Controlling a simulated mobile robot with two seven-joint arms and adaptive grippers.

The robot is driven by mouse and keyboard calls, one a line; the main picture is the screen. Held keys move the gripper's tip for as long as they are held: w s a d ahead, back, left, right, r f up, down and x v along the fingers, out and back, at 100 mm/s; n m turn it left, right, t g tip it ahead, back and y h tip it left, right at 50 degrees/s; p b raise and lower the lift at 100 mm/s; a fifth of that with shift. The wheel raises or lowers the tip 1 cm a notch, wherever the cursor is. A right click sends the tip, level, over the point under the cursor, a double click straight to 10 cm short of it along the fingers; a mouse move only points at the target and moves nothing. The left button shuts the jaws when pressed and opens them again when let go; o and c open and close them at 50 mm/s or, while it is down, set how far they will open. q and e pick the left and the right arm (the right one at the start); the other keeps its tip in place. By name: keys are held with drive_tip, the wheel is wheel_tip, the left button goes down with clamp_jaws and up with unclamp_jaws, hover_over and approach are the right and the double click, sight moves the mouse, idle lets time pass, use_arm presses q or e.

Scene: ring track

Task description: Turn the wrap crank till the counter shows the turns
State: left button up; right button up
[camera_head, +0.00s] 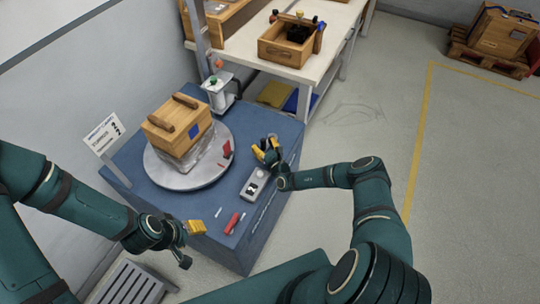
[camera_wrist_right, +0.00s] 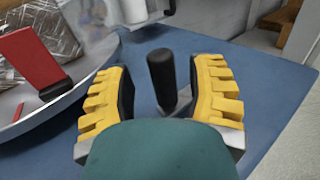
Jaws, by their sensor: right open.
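A black upright crank handle (camera_wrist_right: 162,82) stands between the two yellow-padded fingers of my right gripper (camera_wrist_right: 162,95) in the right wrist view. The fingers are open, with a gap on both sides of it. In the head view my right gripper (camera_head: 267,153) is at the right side of the blue bench and mostly hides the crank. A grey counter box (camera_head: 255,184) lies just in front of it; its display is too small to read. A grey turntable (camera_head: 165,181) carries a wooden crate (camera_head: 178,127) with clear film around its lower part. My left gripper (camera_head: 190,244) is open and empty near the bench's front left.
The blue bench top (camera_head: 204,197) has a red-handled tool (camera_head: 233,222) near its front edge. A red piece (camera_head: 227,149) is at the turntable's rim. A post with a film unit (camera_head: 219,88) stands behind. A white table (camera_head: 327,54) holds a wooden tote (camera_head: 288,48).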

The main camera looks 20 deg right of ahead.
drive_tip(key=s, duration=0.7)
drive_tip(key=s+d, duration=0.1)
drive_tip(key=s, duration=0.3)
drive_tip(key=shift+w, duration=0.1)
